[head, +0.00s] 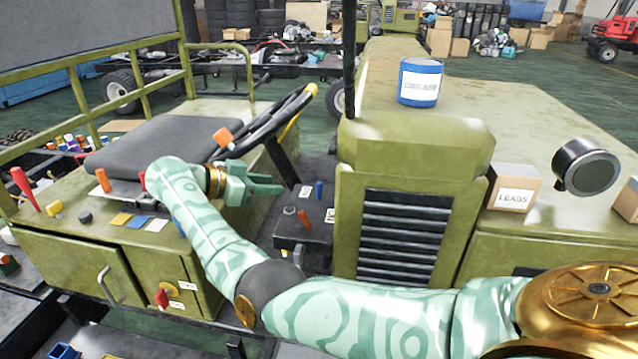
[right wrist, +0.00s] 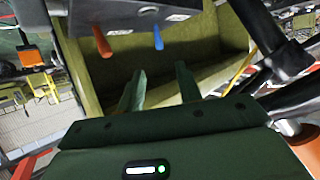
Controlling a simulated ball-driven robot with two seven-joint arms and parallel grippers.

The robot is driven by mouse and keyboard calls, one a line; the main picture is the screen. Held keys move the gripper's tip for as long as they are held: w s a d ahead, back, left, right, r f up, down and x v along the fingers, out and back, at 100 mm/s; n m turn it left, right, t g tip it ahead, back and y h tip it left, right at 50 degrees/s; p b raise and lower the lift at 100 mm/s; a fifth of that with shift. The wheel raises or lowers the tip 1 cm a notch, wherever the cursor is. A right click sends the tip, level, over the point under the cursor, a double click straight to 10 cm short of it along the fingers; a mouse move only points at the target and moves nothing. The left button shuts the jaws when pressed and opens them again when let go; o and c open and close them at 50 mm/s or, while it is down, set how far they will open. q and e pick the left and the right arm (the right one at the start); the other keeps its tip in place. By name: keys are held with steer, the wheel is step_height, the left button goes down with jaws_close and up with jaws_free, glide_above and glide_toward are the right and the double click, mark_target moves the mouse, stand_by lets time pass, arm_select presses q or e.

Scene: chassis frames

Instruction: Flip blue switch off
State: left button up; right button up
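The blue switch (head: 319,189) is a small lever on a dark panel beside the steering column. An orange-red lever (head: 303,218) stands close to it. In the right wrist view the blue switch (right wrist: 158,38) hangs from the dark panel at the top, just right of the orange-red lever (right wrist: 102,42). My right gripper (head: 268,188) is left of the blue switch in the head view, apart from it. Its two fingers (right wrist: 162,86) are spread with nothing between them, and the switch shows beyond their tips. My left gripper is not in view.
The steering wheel (head: 265,125) stands just behind my right gripper. The black seat (head: 160,150) is to the left. The olive hood carries a blue grease can (head: 420,82) and a box labelled LEADS (head: 514,190). A ribbed grille (head: 403,238) faces me right of the switches.

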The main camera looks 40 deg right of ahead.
mark_target(319, 199)
steer(key=b+x, duration=0.1)
steer(key=x, duration=1.4)
steer(key=shift+s+a, duration=0.1)
steer(key=shift+s, duration=0.05)
jaws_close()
